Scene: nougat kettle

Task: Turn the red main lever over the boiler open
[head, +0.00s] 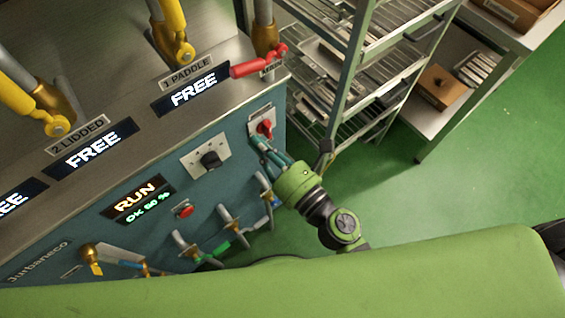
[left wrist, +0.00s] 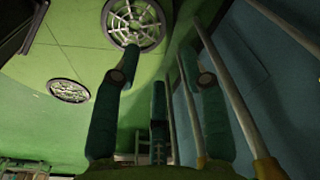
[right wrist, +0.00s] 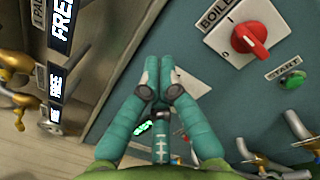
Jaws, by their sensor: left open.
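The red main lever (head: 258,62) lies nearly sideways at the top right corner of the machine, by a small label. Below it on the blue front is the boiler switch, a red knob (head: 264,127) on a pale plate; the right wrist view shows this knob (right wrist: 249,37) with the label "BOILER". My right gripper (head: 262,146) is just below the knob in the head view. Its fingers (right wrist: 161,80) are together with nothing visible between them, apart from the knob. My left gripper (left wrist: 160,62) is open and empty; it is not seen in the head view.
A black knob (head: 210,159), a red button (head: 183,209) and several pipe valves (head: 228,218) stick out from the front panel. Yellow actuators (head: 176,30) stand on top. A wire rack (head: 345,80) stands right of the machine; green floor (head: 455,190) beyond is clear.

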